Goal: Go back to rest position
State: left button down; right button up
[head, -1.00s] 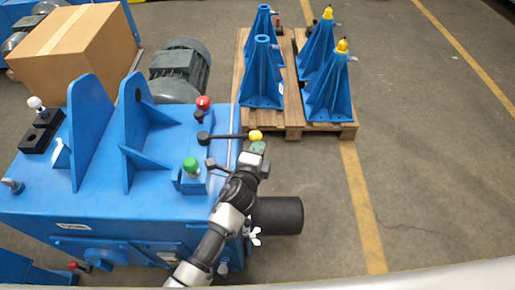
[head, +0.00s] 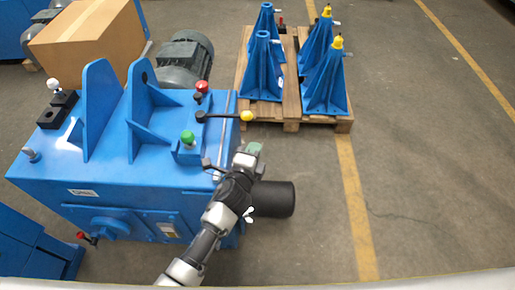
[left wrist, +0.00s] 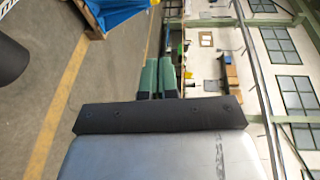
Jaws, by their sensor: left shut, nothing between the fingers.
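My left arm comes in from the bottom of the head view. My left gripper (head: 254,149) is shut and empty, just in front of the blue machine's (head: 140,205) right edge. It is below the yellow knob (head: 247,116) of a black lever and apart from it in the picture. In the left wrist view the green-padded fingers (left wrist: 160,77) lie close together with nothing between them. My right gripper is not in view.
The machine has a red knob (head: 202,86), a green knob (head: 188,137) and a dark cylinder (head: 273,199) at its right. A pallet (head: 291,126) with blue stands (head: 262,75) is behind. A cardboard box (head: 88,38) is at upper left. The floor at right is clear.

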pick_arm(q)
jog(key=s+a+f+n+g+y, duration=0.2)
jog(key=s+a+n+y, duration=0.1)
jog(key=s+a+n, duration=0.4)
jog(key=s+a+f+n+g+y, duration=0.1)
jog(key=s+a+n+g+y, duration=0.2)
jog(key=a+n, duration=0.4)
jog(key=s+a+r+n+g, duration=0.2)
jog(key=s+a+n+g, duration=0.15)
jog(key=s, duration=0.55)
jog(key=s+a+r+n+g, duration=0.1)
jog(key=s+a+n+g, duration=0.2)
jog(key=s, duration=0.6)
notch_tip(320, 180, down, 21)
jog(key=g+p, duration=0.2)
jog(key=p, duration=0.2)
jog(key=s+a+f+m+g+p, duration=0.1)
jog(key=s+a+f+p, duration=0.2)
jog(key=s+f, duration=1)
jog(key=s, duration=0.4)
jog(key=shift+s+f+h+p, duration=0.15)
jog(key=shift+f+h+p, duration=0.1)
jog(key=shift+h+p, duration=0.05)
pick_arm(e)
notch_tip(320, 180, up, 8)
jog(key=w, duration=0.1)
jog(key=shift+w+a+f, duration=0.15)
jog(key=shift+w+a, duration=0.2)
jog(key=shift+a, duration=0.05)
